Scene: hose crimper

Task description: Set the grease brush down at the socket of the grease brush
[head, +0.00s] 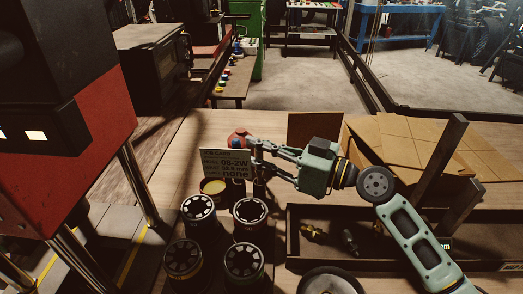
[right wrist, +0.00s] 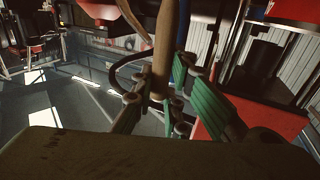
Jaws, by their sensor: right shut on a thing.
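My right gripper (head: 256,148) reaches in from the right over the bench, just right of the small sign. In the right wrist view the gripper (right wrist: 160,98) is shut on a wooden handle, the grease brush (right wrist: 165,45), which runs up between its fingers. In the head view the brush is too dark and small to make out clearly. Dark upright cylinders (head: 259,188) stand below the fingertips; I cannot tell which is the brush's socket. A round pot with yellow content (head: 213,187) stands just left of them. My left gripper is not in view.
A sign (head: 225,163) stands behind the pot. Several dark slotted round dies (head: 184,257) stand in front. A dark tray (head: 384,262) with fittings and cardboard (head: 415,140) lie to the right. A red machine (head: 85,150) fills the left. A red item (head: 239,137) shows behind the sign.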

